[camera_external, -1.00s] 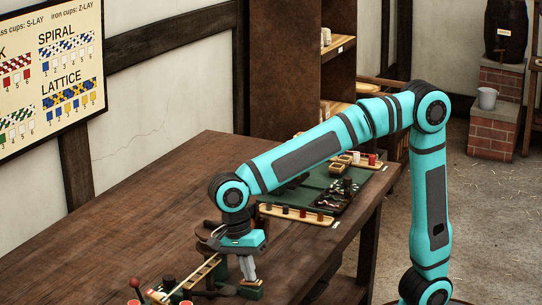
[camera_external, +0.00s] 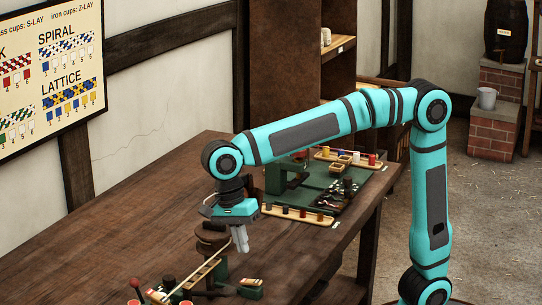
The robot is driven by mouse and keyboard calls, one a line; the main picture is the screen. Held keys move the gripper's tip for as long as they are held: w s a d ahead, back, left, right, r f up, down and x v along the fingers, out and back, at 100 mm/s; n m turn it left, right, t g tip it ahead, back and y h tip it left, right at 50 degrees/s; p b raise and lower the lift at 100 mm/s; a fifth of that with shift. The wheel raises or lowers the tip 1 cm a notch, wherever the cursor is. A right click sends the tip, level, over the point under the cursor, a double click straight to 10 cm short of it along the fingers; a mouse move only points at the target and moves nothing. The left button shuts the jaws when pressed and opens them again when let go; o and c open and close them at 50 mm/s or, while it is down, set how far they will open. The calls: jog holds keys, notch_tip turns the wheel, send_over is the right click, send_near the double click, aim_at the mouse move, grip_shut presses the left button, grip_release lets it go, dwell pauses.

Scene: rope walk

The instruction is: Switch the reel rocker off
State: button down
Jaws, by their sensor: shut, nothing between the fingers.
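My gripper (camera_external: 242,247) is shut and empty, pointing down above the front part of the workbench. Below it and apart from it is a small green box (camera_external: 250,292) with a pale label plate, which looks like the reel's switch housing. The rocker on it is too small to tell which way it is tipped. A dark brown wooden reel (camera_external: 210,246) stands just left of my fingers, partly behind my gripper. A pale rope or strip runs from it toward the lower left.
A red-knobbed lever (camera_external: 135,284) and red-topped cups stand at the lower left. Behind my gripper are a green mat (camera_external: 322,207), a wooden rack of dark cups (camera_external: 298,215) and small trays. The bench's left side (camera_external: 110,245) is clear.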

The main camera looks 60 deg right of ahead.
aim_at(255, 281)
jog(key=s+v, duration=0.1)
jog(key=v, duration=0.5)
jog(key=shift+r, duration=0.25)
jog(key=shift+w+d, duration=0.1)
jog(key=x, duration=1.4)
